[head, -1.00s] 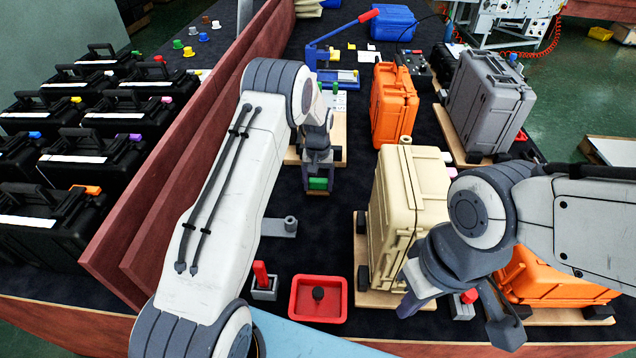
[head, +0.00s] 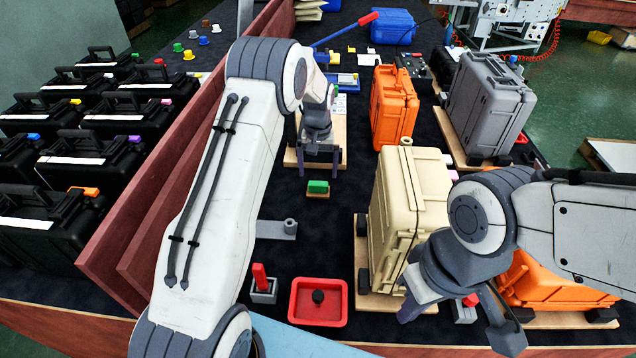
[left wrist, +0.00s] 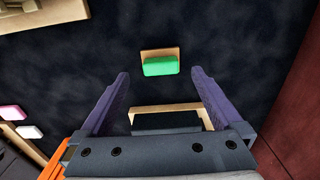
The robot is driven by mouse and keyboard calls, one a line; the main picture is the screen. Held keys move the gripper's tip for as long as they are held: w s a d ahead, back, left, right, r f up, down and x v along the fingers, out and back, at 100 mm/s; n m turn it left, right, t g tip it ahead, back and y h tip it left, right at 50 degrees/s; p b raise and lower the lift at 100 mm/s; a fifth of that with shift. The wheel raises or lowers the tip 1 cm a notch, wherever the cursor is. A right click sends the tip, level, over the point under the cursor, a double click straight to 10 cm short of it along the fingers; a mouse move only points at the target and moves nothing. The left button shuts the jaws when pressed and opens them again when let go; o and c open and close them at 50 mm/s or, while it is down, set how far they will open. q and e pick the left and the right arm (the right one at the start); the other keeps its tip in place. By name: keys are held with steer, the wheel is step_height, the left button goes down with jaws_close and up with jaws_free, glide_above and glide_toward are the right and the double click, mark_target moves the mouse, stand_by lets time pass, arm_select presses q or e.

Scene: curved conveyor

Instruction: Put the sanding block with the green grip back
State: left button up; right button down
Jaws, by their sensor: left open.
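The sanding block with the green grip (head: 318,187) lies on the dark surface, its green grip up on a tan base. It also shows in the left wrist view (left wrist: 160,66), ahead of the fingers. My left gripper (head: 319,174) is open and empty, just beyond the block in the head view and apart from it. Its spread fingers also show in the left wrist view (left wrist: 160,76).
A red tray (head: 296,318) holds a dark knob, beside a grey holder with a red piece (head: 261,284). A grey bracket (head: 283,229) lies nearer than the block. Cream (head: 411,200) and orange (head: 394,107) cases stand right. A reddish wall (head: 150,190) runs left.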

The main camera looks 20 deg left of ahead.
arm_select(q)
step_height(320, 180, up, 5)
stand_by(0.3)
steer(key=s+d+r+m+t, duration=0.1)
steer(key=s+d+r+m, duration=0.1)
steer(key=s, duration=1)
steer(key=s+d+r+m+t, duration=0.1)
steer(key=s+r+t, duration=0.1)
steer(key=s, duration=1)
steer(key=s+d+r+m+g+p, duration=0.1)
steer(key=s+d+r+m, duration=0.2)
steer(key=s+d, duration=0.4)
steer(key=s+d+r+m+g+h+p, duration=0.1)
steer(key=s+d+r+m+g, duration=0.1)
steer(key=s+d+r+m, duration=0.2)
steer(key=s+d+r, duration=0.1)
steer(key=s+d, duration=0.1)
steer(key=s, duration=0.1)
steer(key=shift+s+d, duration=0.3)
steer(key=shift+d, duration=0.1)
